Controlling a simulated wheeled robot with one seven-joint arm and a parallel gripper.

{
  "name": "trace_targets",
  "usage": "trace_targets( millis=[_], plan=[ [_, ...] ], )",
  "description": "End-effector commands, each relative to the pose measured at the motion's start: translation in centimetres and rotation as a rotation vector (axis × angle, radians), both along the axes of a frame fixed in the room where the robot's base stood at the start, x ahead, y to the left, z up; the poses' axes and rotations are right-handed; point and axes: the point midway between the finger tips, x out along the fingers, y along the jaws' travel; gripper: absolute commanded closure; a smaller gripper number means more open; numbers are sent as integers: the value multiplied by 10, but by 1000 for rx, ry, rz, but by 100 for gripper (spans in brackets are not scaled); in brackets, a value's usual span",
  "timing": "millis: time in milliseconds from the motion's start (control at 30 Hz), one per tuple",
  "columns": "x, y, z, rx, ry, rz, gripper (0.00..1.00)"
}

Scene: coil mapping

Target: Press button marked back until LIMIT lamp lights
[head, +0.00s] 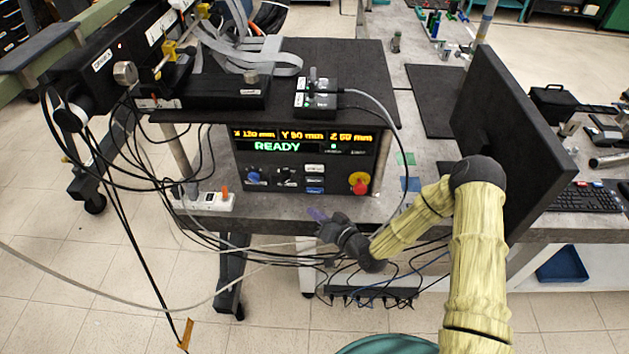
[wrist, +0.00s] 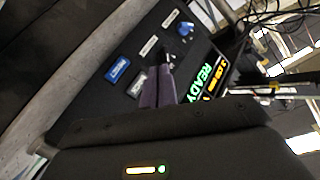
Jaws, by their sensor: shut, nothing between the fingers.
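A black control box (head: 241,160) sits under the shelf in the head view. Its display (head: 290,145) reads READY, with X, Y and Z values in mm above. Several small buttons (head: 315,181) sit on its lower face. Their labels are too small to read, so I cannot tell which is marked back. A small greenish spot shows right of READY; I cannot tell whether it is the LIMIT lamp. My gripper (head: 317,214), with purple fingers, is shut and empty in front of the panel, below the buttons. In the wrist view, the fingers (wrist: 158,78) overlap the panel beside a blue button (wrist: 117,70).
A red stop knob on yellow (head: 358,183) is at the panel's right, a blue knob (head: 253,177) at its left. A small switch box (head: 316,98) stands on the shelf above. A power strip (head: 208,202) and loose cables lie at the left. A monitor (head: 510,135) stands right.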

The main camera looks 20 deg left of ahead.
Motion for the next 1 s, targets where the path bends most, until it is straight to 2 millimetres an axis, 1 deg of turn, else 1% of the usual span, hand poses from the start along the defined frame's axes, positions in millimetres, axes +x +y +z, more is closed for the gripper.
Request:
trace_targets(
  millis=[167, 500, 633, 800, 1000],
  plan=[
    [16, 4, 0, 0, -4, -1, 100],
    [55, 13, 0, -1, -4, -1, 100],
    [70, 17, -3, -1, -4, -1, 100],
    [80, 19, -1, -1, -3, 0, 100],
    [82, 20, 0, -2, -1, 1, 100]
  ],
)
